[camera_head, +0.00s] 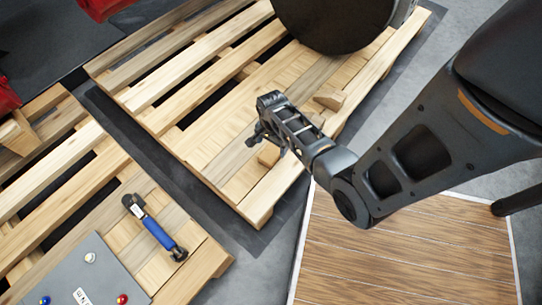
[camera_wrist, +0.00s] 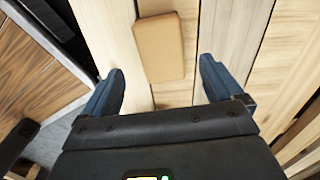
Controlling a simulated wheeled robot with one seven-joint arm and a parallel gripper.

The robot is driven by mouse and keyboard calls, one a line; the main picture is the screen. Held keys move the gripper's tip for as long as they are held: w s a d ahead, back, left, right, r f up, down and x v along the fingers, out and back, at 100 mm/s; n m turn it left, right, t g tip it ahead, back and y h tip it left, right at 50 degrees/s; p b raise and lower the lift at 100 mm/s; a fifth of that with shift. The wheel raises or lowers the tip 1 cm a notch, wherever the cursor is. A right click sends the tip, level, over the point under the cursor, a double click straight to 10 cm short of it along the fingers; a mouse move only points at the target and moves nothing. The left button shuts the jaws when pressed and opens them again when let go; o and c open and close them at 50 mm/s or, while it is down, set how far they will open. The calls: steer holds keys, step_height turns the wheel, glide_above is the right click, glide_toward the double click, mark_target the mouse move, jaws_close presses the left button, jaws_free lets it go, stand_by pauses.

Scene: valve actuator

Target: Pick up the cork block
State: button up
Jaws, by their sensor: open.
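The cork block is a plain tan rectangular block lying on the slats of the far wooden pallet. In the wrist view the cork block (camera_wrist: 160,46) lies ahead of and between my two fingers, with clear gaps to both sides. In the head view the cork block (camera_head: 268,154) shows just below my gripper (camera_head: 258,138), partly hidden by it. My gripper (camera_wrist: 161,70) is open and empty, above the pallet. Whether the fingertips are at the block's height cannot be told.
The far pallet (camera_head: 215,160) also bears a large dark round part (camera_head: 335,20) and a wooden wedge-like piece (camera_head: 330,98). The near pallet holds a blue-handled tool (camera_head: 158,232) and a grey panel with buttons (camera_head: 90,275). Dark gaps run between slats.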

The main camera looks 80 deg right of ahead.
mark_target(271, 152)
step_height(271, 152, down, 6)
steer(key=b, duration=0.3)
steer(key=shift+w, duration=0.1)
steer(key=shift+c, duration=0.4)
steer(key=c, duration=1)
steer(key=shift+r, duration=0.1)
steer(key=shift+r, duration=0.5)
step_height(271, 152, up, 4)
steer(key=p, duration=0.3)
steer(key=shift+a+f, duration=0.1)
steer(key=s+a+r+p, duration=0.1)
steer(key=s+r, duration=0.1)
steer(key=s, duration=0.1)
steer(key=s+a+r+p, duration=0.2)
steer(key=s, duration=0.2)
steer(key=s+a+r+p, duration=0.1)
steer(key=s+a+r, duration=0.1)
steer(key=s, duration=0.1)
steer(key=shift+s+p, duration=0.2)
steer(key=shift+p, duration=0.2)
